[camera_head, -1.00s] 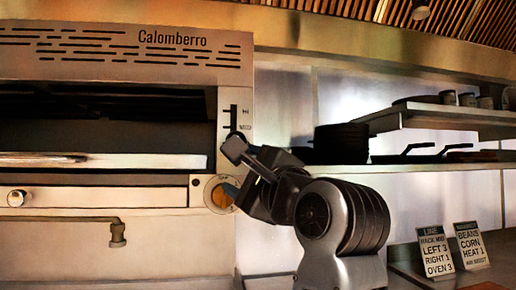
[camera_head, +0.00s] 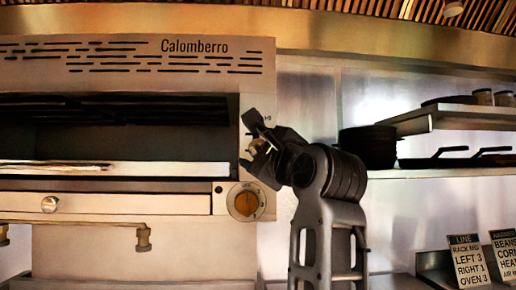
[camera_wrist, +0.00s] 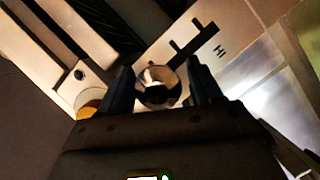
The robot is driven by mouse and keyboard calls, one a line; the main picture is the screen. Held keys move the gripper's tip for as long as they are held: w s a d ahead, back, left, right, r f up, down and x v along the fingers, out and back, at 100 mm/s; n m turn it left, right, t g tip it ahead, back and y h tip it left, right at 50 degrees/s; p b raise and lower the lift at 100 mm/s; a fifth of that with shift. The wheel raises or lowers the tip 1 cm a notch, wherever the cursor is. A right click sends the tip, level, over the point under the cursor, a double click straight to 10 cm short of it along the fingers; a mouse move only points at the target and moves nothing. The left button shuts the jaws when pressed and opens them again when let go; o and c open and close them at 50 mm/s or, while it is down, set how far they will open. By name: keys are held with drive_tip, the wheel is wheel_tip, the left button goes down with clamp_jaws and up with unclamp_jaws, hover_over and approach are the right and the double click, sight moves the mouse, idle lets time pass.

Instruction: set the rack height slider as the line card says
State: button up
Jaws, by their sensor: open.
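The line card (camera_head: 466,262) stands at the lower right in the head view and reads RACK MID, LEFT 3, RIGHT 1, OVEN 3. The rack height slider's slot, with cross marks and an HI label, shows on the oven's side panel in the wrist view. A round, shiny knob (camera_wrist: 158,85), seemingly the slider's, sits between my fingers there. My gripper (camera_head: 252,142) is open at the panel, one finger on each side of the knob in the wrist view (camera_wrist: 161,86). Contact cannot be told. My gripper hides most of the slider in the head view.
The Calomberro oven (camera_head: 120,72) fills the left. Its orange dial (camera_head: 246,203) is just below my gripper. Pans (camera_head: 367,147) stand on a shelf to the right. A second card (camera_head: 506,255) stands beside the line card.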

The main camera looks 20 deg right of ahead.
drive_tip(key=shift+c, duration=0.4)
clamp_jaws()
